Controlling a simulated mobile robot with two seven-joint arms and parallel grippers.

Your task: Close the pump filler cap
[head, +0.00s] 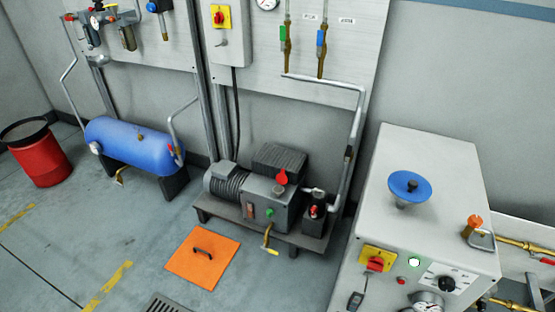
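The pump (265,195) is a grey unit with a ribbed motor, standing on a low grey base near the wall. A small red cap (281,177) shows on top of its box; I take it for the filler cap. Its round red face looks tilted up, but it is too small to tell surely whether it is open. A smaller red part (315,211) shows on the dark block at the pump's right. Neither of my grippers is in view, and nothing touches the pump.
An orange floor plate (203,257) lies in front. A blue tank (133,146) and a red bin (38,155) are at left. The floor between is mostly clear.

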